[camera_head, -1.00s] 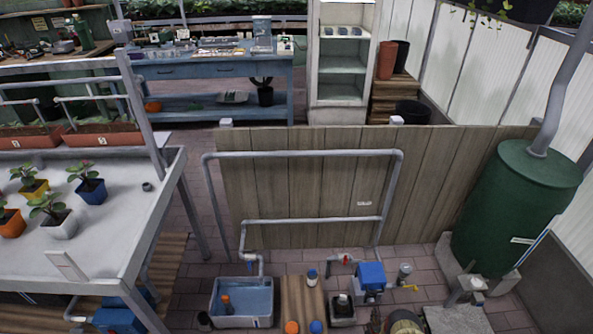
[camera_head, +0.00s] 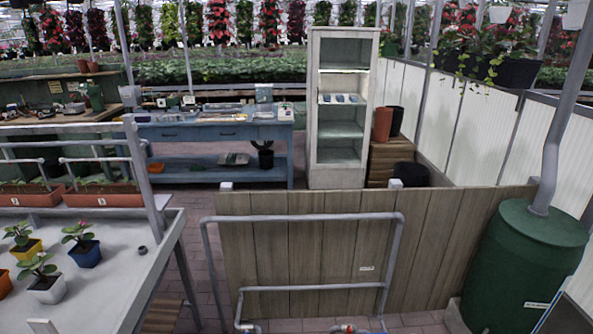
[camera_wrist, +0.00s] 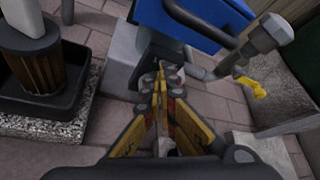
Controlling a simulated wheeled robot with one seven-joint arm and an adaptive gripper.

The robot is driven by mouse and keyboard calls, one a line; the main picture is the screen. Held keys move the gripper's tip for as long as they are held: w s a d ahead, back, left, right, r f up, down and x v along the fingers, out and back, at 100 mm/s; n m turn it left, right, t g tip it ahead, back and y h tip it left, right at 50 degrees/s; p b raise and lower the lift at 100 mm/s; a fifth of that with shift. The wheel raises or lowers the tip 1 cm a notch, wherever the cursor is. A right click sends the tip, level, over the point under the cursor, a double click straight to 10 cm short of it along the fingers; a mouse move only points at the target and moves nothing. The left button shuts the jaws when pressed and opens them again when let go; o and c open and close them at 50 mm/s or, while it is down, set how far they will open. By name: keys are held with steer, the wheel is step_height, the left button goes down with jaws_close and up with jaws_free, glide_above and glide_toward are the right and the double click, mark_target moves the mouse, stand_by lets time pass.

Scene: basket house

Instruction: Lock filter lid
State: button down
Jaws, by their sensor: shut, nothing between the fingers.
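A blue box-shaped housing (camera_wrist: 190,20) with a grey bar along its side is at the top of the wrist view. Which part of it is the filter lid, and whether that lid is locked, I cannot tell. My gripper (camera_wrist: 163,82) is shut and empty, its fingers pointing toward the area just below the blue housing. Contact with the housing cannot be made out. A brown ribbed cylinder with a dark and grey top (camera_wrist: 33,65) stands in a black tray (camera_wrist: 70,92) to the left.
A grey pipe fitting (camera_wrist: 266,40) and a yellow handle (camera_wrist: 252,87) are right of the fingers. Brick paving (camera_wrist: 100,148) lies below. In the head view, a wooden panel with grey pipes (camera_head: 300,217) and a green barrel (camera_head: 530,265) stand ahead.

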steer(key=shift+f, duration=0.3)
steer(key=shift+a+f, duration=0.25)
steer(key=shift+a, duration=0.45)
stand_by(0.4)
steer(key=shift+a, duration=0.1)
steer(key=shift+a+f, duration=0.2)
steer(key=shift+f, duration=0.05)
steer(key=shift+w+r, duration=0.15)
steer(key=shift+w, duration=0.05)
stand_by(0.5)
steer(key=s+p, duration=0.2)
steer(key=s, duration=0.4)
steer(key=shift+s+a, duration=0.2)
stand_by(0.3)
